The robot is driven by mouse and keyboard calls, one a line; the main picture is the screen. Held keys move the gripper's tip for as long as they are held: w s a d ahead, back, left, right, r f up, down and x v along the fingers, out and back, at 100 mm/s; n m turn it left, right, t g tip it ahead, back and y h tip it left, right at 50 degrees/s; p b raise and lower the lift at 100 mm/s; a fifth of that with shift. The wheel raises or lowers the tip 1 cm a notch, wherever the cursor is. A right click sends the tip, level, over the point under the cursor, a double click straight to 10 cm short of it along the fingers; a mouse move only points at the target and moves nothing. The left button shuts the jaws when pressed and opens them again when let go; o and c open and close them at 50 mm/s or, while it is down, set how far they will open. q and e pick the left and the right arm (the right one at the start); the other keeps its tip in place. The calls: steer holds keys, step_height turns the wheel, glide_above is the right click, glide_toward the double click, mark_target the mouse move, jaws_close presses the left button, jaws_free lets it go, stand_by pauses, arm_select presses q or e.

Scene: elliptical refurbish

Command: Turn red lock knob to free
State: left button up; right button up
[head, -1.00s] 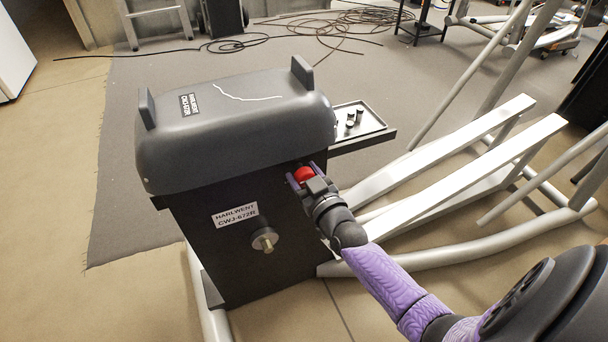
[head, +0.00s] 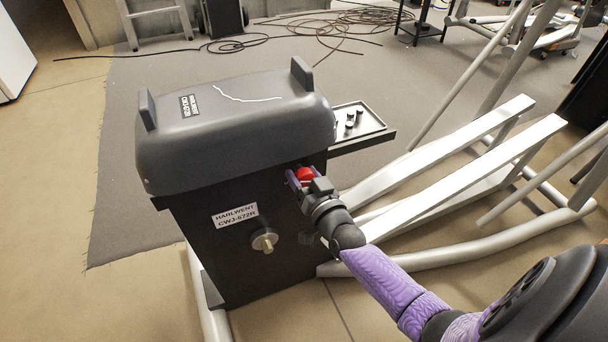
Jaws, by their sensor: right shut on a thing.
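The red lock knob (head: 305,174) sits on the front face of the dark machine housing (head: 205,265), near its upper right corner. My right gripper (head: 304,177) comes in from the lower right with its purple fingers on either side of the knob. It is shut on the knob, and the fingers and gripper body hide part of it. A pale mark shows across the red face. Which position the knob points to cannot be read. My left gripper is not in view.
A brass-coloured knob (head: 264,241) sticks out lower on the same face, beside a white label (head: 235,215). A grey cover (head: 235,130) tops the housing. A tray (head: 362,124) with small parts is attached at the right. Pale rails (head: 450,170) extend rightward.

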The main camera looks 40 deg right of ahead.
steer(key=m, duration=0.3)
steer(key=shift+m, duration=0.9)
steer(key=m, duration=0.3)
steer(key=m+h, duration=0.1)
steer(key=m, duration=0.3)
steer(key=shift+m+b, duration=0.3)
steer(key=shift+m, duration=0.5)
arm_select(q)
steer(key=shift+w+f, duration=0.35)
arm_select(e)
steer(key=shift+m, duration=0.5)
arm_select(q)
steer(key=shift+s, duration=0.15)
arm_select(e)
steer(key=o, duration=0.9)
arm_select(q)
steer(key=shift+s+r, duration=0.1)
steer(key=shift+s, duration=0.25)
arm_select(e)
steer(key=o, duration=0.4)
